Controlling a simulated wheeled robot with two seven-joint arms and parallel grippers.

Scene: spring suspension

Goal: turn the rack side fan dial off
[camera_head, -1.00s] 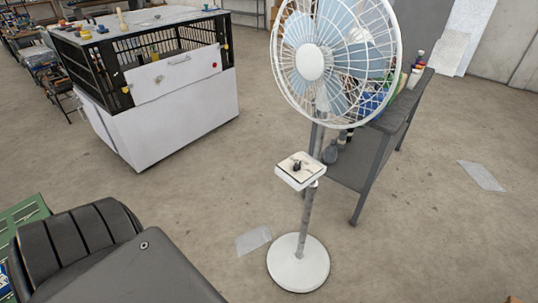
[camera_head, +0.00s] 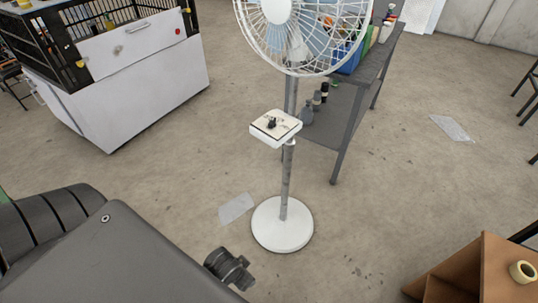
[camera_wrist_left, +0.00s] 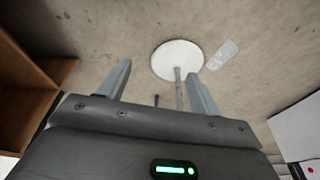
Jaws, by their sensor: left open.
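The fan (camera_head: 300,30) stands on a thin pole over a round white base (camera_head: 282,226), its head cut off by the top edge of the head view. A white box (camera_head: 287,127) on the pole carries a small black dial (camera_head: 271,123) on its top face. I cannot read the dial's setting. My left gripper (camera_wrist_left: 160,85) is open in the left wrist view, with nothing visible held between its fingers. The round base (camera_wrist_left: 176,60) and the pole show beyond the fingers there. The fingers are apart from the dial. My right gripper is not in view.
A white cabinet with a black mesh cage (camera_head: 140,85) stands at the upper left. A grey metal table (camera_head: 372,70) with bottles is behind the fan. A brown wooden shelf box (camera_head: 465,275) with a tape roll is at the lower right. Floor around the base is mostly open.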

